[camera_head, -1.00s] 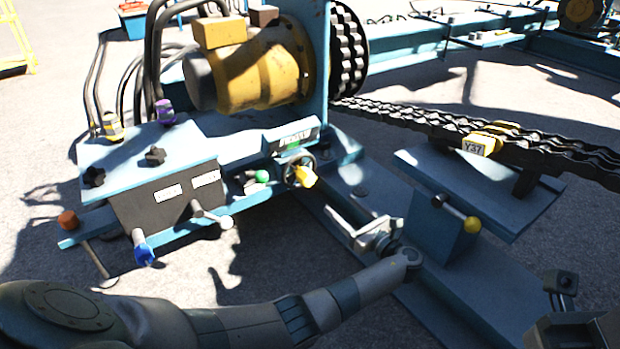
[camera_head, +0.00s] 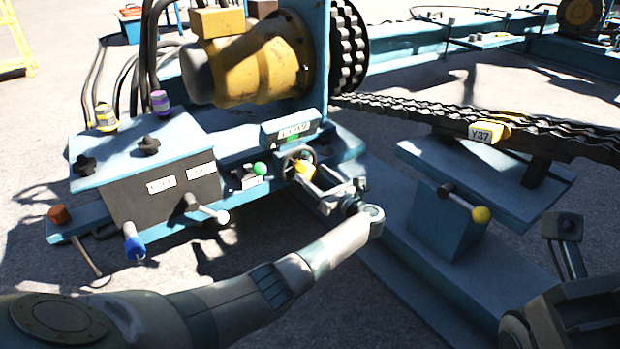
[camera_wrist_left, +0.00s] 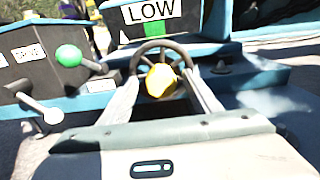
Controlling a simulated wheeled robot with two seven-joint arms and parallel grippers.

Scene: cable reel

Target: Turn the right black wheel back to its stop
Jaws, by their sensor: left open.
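A black handwheel (camera_head: 298,160) with a yellow knob (camera_head: 305,170) stands at the front of the blue machine, below a label. In the left wrist view the wheel (camera_wrist_left: 137,62) is upright, under a sign reading LOW, and its yellow knob (camera_wrist_left: 162,81) shows in front of its lower part. My left gripper (camera_head: 322,184) is open at the wheel; in the left wrist view its two fingers (camera_wrist_left: 163,88) lie on either side of the yellow knob. I cannot tell whether they touch it. Part of my right gripper (camera_head: 565,228) shows at the lower right, its jaws unclear.
A green-knobbed lever (camera_head: 260,169) is close left of the wheel. Two black star knobs, left (camera_head: 86,166) and right (camera_head: 149,145), top the control box (camera_head: 130,160). A yellow-ball lever (camera_head: 481,214) and a chain (camera_head: 440,115) are to the right.

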